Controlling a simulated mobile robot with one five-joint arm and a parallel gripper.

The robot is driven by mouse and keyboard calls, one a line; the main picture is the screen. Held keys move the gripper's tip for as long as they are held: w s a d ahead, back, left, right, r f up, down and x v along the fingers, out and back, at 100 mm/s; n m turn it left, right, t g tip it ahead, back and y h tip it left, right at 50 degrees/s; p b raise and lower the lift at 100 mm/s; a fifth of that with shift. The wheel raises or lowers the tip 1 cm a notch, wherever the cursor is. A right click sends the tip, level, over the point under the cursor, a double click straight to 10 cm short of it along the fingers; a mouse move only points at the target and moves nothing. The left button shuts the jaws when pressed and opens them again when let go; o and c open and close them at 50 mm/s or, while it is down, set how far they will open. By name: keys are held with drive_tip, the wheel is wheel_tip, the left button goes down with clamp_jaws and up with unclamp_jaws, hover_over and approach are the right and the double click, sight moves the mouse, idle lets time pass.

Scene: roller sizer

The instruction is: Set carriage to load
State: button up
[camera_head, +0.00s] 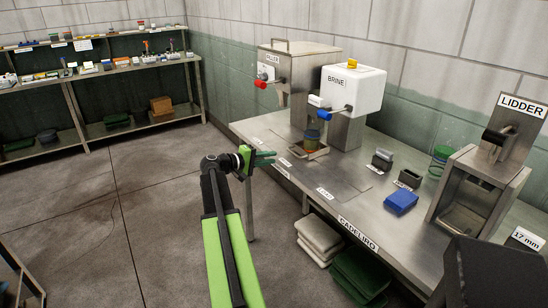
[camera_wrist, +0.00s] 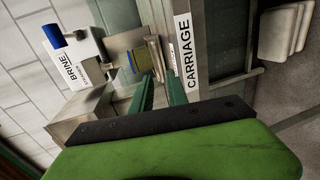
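The CARRIAGE label (camera_wrist: 183,50) shows on the bench's front edge in the wrist view. Beside it is a metal bar-like part (camera_wrist: 155,50), perhaps the carriage handle. A small jar with coloured bands (camera_head: 311,139) stands in a shallow metal tray (camera_head: 318,155) below the brine unit; the jar also shows in the wrist view (camera_wrist: 138,62). I cannot tell for sure whether this tray is the carriage, or which position it is in. My gripper (camera_head: 268,157) is in front of the bench's front edge, left of the tray. Its green fingers are apart and empty.
The white BRINE box (camera_head: 352,89) and a metal dispenser with a red knob (camera_head: 290,70) stand at the back. A blue block (camera_head: 401,202) and the LIDDER machine (camera_head: 485,180) are to the right. Open floor lies left of my arm.

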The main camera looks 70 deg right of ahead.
drive_tip(key=p+v, duration=0.2)
drive_tip(key=v, duration=0.8)
drive_tip(key=shift+w+a, duration=0.25)
idle(0.5)
drive_tip(key=p+v, duration=0.3)
drive_tip(key=v, duration=1.4)
drive_tip(key=shift+w, duration=0.2)
drive_tip(key=shift+a+f, duration=0.15)
